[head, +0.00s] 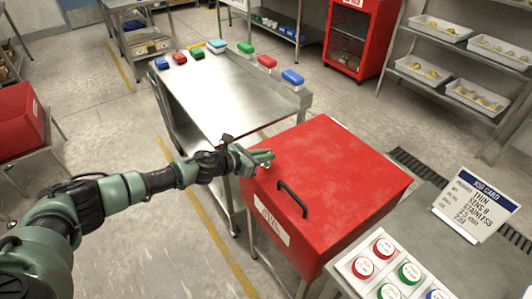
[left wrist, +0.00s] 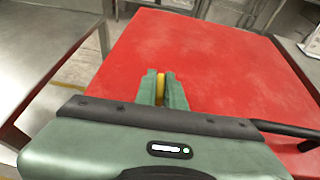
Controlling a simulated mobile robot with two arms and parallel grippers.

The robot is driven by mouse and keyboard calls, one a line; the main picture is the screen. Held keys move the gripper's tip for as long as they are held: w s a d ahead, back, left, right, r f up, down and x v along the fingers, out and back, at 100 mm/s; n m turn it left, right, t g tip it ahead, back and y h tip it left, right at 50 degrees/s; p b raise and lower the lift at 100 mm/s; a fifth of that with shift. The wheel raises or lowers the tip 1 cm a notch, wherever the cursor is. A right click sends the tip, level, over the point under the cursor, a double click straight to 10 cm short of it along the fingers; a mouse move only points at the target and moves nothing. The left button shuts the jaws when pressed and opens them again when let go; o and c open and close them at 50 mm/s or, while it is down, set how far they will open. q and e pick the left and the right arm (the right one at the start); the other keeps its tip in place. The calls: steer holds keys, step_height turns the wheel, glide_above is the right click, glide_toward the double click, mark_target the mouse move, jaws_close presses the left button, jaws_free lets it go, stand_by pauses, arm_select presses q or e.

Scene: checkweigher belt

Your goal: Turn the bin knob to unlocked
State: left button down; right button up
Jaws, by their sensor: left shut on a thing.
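The red bin (head: 335,170) stands right of the middle in the head view, with a flat closed lid, a black handle and a white label on its front. Its lid also fills much of the left wrist view (left wrist: 220,60). My right gripper is not in view.
A steel table (head: 225,95) with several coloured blocks stands behind the bin. A job card (head: 475,206) and a panel of red and green buttons (head: 385,270) are at the right front. A red cabinet (head: 352,38) and shelves of white trays stand at the back right.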

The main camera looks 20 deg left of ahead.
arm_select(q)
steer(key=n+y+p, duration=0.1)
steer(key=p, duration=0.1)
steer(key=n+t+y+p, duration=0.1)
steer(key=n+y+p, duration=0.1)
steer(key=p, duration=0.1)
steer(key=n+t+y+p, duration=0.1)
steer(key=y+p, duration=0.1)
steer(key=shift+d+r+n, duration=0.15)
steer(key=shift+r+n, duration=0.15)
steer(key=shift+n, duration=0.1)
steer(key=shift+n+y+p, duration=0.5)
steer(key=shift+y, duration=0.1)
steer(key=n+y+p, duration=0.1)
steer(key=n+y, duration=0.1)
steer(key=y, duration=0.1)
steer(key=shift+f, duration=0.2)
steer(key=shift+n+g+y, duration=0.3)
steer(key=shift+n+y, duration=1.3)
steer(key=shift+y, duration=0.3)
steer(key=c, duration=1.5)
jaws_free()
steer(key=shift+v, duration=3.8)
